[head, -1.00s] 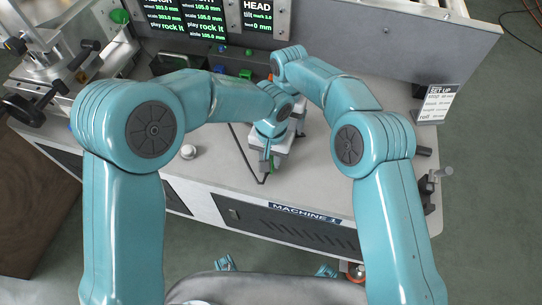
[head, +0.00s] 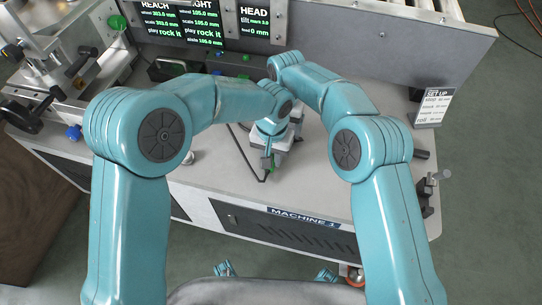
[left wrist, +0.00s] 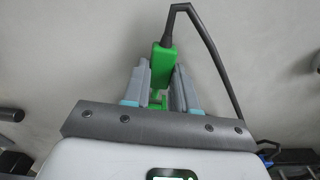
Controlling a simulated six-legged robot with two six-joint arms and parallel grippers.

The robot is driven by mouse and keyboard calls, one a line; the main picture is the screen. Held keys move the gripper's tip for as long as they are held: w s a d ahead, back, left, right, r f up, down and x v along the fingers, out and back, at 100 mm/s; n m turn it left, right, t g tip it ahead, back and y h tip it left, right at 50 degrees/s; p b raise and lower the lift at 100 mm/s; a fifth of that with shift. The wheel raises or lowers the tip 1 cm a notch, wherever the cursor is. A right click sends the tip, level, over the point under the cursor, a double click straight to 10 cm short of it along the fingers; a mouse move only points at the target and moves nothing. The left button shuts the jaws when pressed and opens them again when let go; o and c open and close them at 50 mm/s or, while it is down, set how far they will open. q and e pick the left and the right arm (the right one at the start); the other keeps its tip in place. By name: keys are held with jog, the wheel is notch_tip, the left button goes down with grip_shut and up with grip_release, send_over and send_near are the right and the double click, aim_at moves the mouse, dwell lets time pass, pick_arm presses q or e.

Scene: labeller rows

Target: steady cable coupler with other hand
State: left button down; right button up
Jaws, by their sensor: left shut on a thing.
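My left gripper (head: 269,163) is low over the worktop near its front edge. In the left wrist view, my left gripper (left wrist: 161,88) is shut on a green cable coupler (left wrist: 162,64), one grey finger on each side. A black cable (left wrist: 200,40) leaves the coupler's far end, bends sharply and runs down to the right. In the head view, only a small green part of the coupler (head: 273,169) shows beside the fingers. My right arm reaches in to the same area from the right. Its fingers are hidden behind my left wrist, so their state cannot be told.
The grey worktop (head: 215,185) is clear around the coupler. A panel labelled MACHINE 1 (head: 303,217) is below its front edge. A pale round knob (head: 187,157) is to the left. Metal clamps stand at far left, and a SET UP sign (head: 433,107) stands at right.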

pick_arm(q)
jog(key=shift+w+d, duration=0.1)
jog(key=shift+w, duration=0.2)
jog(key=c, duration=0.8)
grip_release()
jog(key=s+a, duration=0.1)
jog(key=s, duration=0.2)
jog(key=s+a, duration=0.1)
jog(key=s, duration=0.4)
jog(key=shift+s+a, duration=0.35)
jog(key=shift+a, duration=0.05)
jog(key=w+a, duration=0.1)
jog(key=w+a+n, duration=0.1)
jog(key=a, duration=0.1)
jog(key=w+a+n, duration=0.1)
jog(key=a, duration=0.1)
jog(key=shift+r, duration=0.35)
jog(key=shift+n, duration=0.8)
jog(key=w+a+r, duration=0.1)
jog(key=a, duration=0.2)
jog(key=w+a+r, duration=0.1)
jog(key=a, duration=0.2)
jog(key=a+r, duration=0.2)
jog(key=a, duration=0.1)
jog(key=shift+w+a+r, duration=0.1)
jog(key=shift+w+a, duration=0.15)
jog(key=shift+w, duration=0.15)
jog(key=shift+s+a+r+m, duration=0.15)
jog(key=shift+s+a+m, duration=0.05)
jog(key=shift+m, duration=0.1)
